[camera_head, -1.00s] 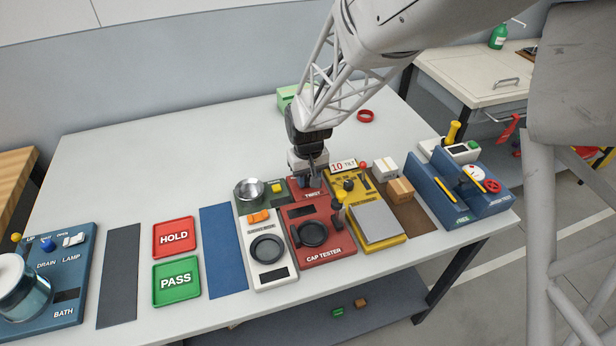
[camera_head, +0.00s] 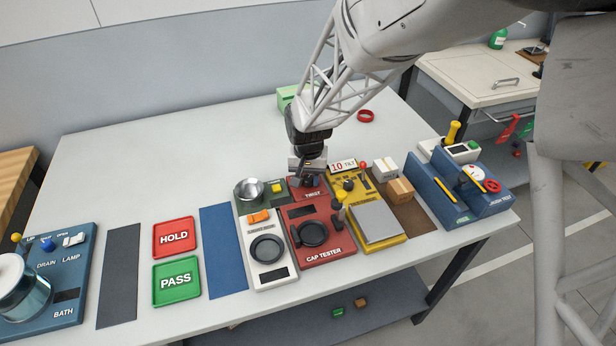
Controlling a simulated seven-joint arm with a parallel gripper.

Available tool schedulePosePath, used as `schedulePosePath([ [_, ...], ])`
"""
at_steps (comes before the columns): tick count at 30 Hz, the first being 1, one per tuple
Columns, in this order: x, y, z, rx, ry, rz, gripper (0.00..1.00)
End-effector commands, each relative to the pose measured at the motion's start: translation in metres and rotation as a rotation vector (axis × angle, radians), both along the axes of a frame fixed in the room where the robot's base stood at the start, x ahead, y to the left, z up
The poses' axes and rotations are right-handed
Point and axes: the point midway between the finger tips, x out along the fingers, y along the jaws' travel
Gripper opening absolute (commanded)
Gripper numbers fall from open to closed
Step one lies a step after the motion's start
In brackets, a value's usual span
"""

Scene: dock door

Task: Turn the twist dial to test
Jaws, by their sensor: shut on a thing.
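The red cap tester (camera_head: 322,257) stands near the front middle of the table, with a black round cup (camera_head: 313,233) and a dark display on it. The label TWIST (camera_head: 312,195) shows at its back end. My gripper (camera_head: 308,180) points down at that back end, just behind the label. It is shut on the twist dial, which is mostly hidden by the fingers. The dial's pointer and its setting marks cannot be made out.
A grey-white unit with a round black pad (camera_head: 266,249) stands left of the tester. The yellow tilt unit (camera_head: 375,222) stands close on its right, with upright knobs and a red-tipped lever (camera_head: 363,170). The table's back left is clear.

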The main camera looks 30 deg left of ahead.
Motion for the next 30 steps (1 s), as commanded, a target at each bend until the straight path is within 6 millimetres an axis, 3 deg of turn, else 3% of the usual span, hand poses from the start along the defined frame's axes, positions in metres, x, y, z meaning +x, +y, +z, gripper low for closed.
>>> schedulePosePath([
  [4, 0.0, 0.0, 0.001, 0.0, -0.001, 0.0, 0.1],
  [5, 0.0, 0.0, 0.001, 0.0, -0.001, 0.0, 0.37],
  [9, 0.0, 0.0, 0.0, 0.0, -0.001, 0.001, 0.58],
  [22, 0.0, 0.0, 0.005, 0.0, -0.001, 0.001, 0.59],
  [30, 0.0, 0.0, 0.03, 0.002, -0.002, 0.001, 0.59],
])
